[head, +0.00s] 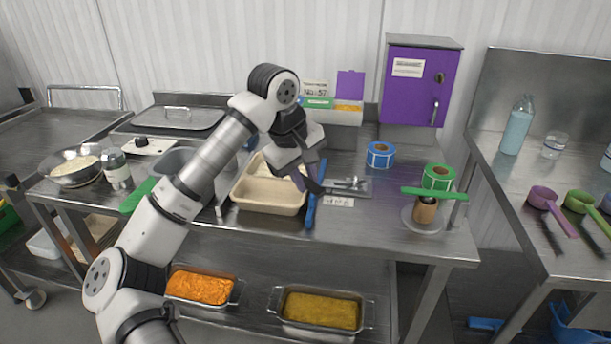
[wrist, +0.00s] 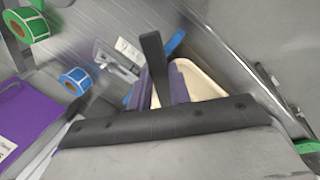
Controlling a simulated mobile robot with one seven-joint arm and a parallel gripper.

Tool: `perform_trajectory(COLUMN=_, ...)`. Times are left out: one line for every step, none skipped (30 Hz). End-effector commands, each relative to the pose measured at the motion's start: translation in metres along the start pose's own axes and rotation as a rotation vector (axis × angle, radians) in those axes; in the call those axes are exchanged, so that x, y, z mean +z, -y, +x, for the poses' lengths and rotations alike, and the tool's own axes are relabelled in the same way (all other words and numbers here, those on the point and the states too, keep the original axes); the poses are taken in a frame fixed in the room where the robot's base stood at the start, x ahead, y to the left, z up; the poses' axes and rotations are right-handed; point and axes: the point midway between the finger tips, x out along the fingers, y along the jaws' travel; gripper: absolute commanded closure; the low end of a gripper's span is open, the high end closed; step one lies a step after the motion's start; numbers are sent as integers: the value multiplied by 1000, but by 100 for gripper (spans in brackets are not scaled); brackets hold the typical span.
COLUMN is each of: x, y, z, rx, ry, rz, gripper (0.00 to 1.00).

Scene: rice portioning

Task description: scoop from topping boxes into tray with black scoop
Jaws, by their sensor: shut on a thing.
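My gripper (head: 302,183) is over the right part of the beige tray (head: 268,209) on the steel table. Its purple fingers also show in the wrist view (wrist: 162,86). They are shut on a black scoop (head: 317,187), whose dark handle stands out between them in the wrist view (wrist: 151,56). The scoop's bowl cannot be made out. The beige tray also shows behind the fingers in the wrist view (wrist: 203,83). A topping box of orange food (head: 201,287) and one of yellow-brown food (head: 320,310) stand on the lower shelf.
A blue utensil (head: 311,208) lies right of the tray. Blue (head: 380,155) and green (head: 438,177) label rolls stand farther right. A rice bowl (head: 76,168) and a jar (head: 116,170) are at left. Purple (head: 551,203) and green (head: 582,205) scoops lie on the right table.

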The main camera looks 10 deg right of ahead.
Motion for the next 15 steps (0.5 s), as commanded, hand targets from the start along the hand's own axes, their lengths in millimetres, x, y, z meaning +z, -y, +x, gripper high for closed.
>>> perform_trajectory(x=-1, y=0, z=2, rx=3, ry=-2, rz=4, gripper=100)
perform_trajectory(x=-1, y=0, z=2, rx=4, ry=-3, rz=5, gripper=100)
perform_trajectory(x=-1, y=0, z=3, rx=6, ry=-4, rz=7, gripper=100)
perform_trajectory(x=-2, y=0, z=3, rx=7, ry=-5, rz=8, gripper=100)
perform_trajectory(x=-2, y=0, z=3, rx=10, ry=-5, rz=8, gripper=100)
perform_trajectory(x=-2, y=0, z=4, rx=16, ry=-5, rz=9, gripper=100)
perform_trajectory(x=-2, y=0, z=4, rx=23, ry=-5, rz=9, gripper=100)
perform_trajectory(x=-2, y=1, z=5, rx=32, ry=-4, rz=9, gripper=100)
perform_trajectory(x=-2, y=1, z=5, rx=48, ry=-4, rz=8, gripper=100)
perform_trajectory(x=-2, y=2, z=6, rx=63, ry=-3, rz=8, gripper=100)
perform_trajectory(x=-2, y=2, z=6, rx=82, ry=-3, rz=8, gripper=100)
perform_trajectory(x=-2, y=3, z=6, rx=109, ry=-3, rz=7, gripper=100)
perform_trajectory(x=-2, y=4, z=6, rx=131, ry=-3, rz=6, gripper=100)
perform_trajectory(x=-2, y=5, z=6, rx=157, ry=-2, rz=6, gripper=100)
perform_trajectory(x=-2, y=6, z=6, rx=194, ry=-2, rz=5, gripper=100)
